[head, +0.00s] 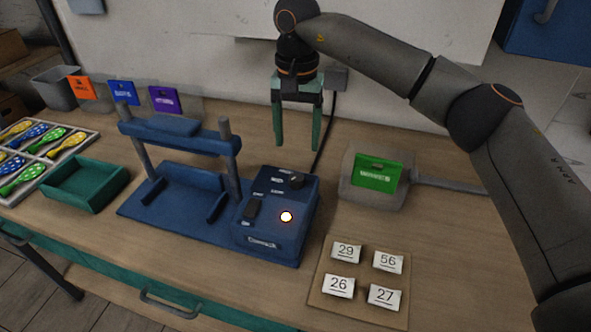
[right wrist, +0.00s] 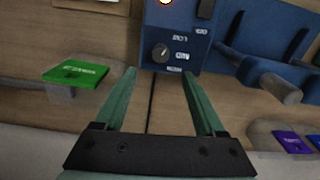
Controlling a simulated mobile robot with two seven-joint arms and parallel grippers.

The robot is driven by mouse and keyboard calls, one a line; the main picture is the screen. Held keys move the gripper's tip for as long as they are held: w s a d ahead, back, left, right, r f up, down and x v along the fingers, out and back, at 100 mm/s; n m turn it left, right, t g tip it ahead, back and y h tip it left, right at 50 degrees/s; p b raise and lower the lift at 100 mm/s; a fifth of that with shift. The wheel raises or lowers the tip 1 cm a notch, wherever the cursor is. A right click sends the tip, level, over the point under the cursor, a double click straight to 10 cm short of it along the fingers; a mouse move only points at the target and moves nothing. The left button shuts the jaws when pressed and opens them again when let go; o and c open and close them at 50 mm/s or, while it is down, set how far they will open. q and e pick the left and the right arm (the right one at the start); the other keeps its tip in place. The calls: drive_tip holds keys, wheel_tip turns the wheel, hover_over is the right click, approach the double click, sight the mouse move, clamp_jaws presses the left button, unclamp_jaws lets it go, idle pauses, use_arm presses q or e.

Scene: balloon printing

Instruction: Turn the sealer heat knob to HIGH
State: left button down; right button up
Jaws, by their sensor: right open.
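The blue sealer has a control box (head: 270,237) with a dark round heat knob (head: 297,181) at the back of its sloped top. White labels lie around the knob; they are too small to read surely. In the right wrist view the knob (right wrist: 160,52) shows a pale pointer mark, but I cannot tell which label it points to. My right gripper (head: 297,147) has green fingers, points down and is open and empty. It is above and behind the box, apart from the knob. In the right wrist view the knob appears just beyond the fingertips (right wrist: 158,72). My left gripper is not in view.
A lit round button (head: 286,217) and a dark switch (head: 252,209) sit on the box. The blue press frame (head: 180,135) stands left. A green-labelled paddle (head: 376,174) lies right, and a board with number cards (head: 330,312) in front. A green tray (head: 84,185) is further left.

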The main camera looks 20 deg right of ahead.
sight(296, 177)
wheel_tip(296, 177, down, 10)
drive_tip(key=shift+r+p, duration=0.15)
drive_tip(key=shift+p, duration=0.2)
drive_tip(key=shift+c, duration=0.3)
clamp_jaws()
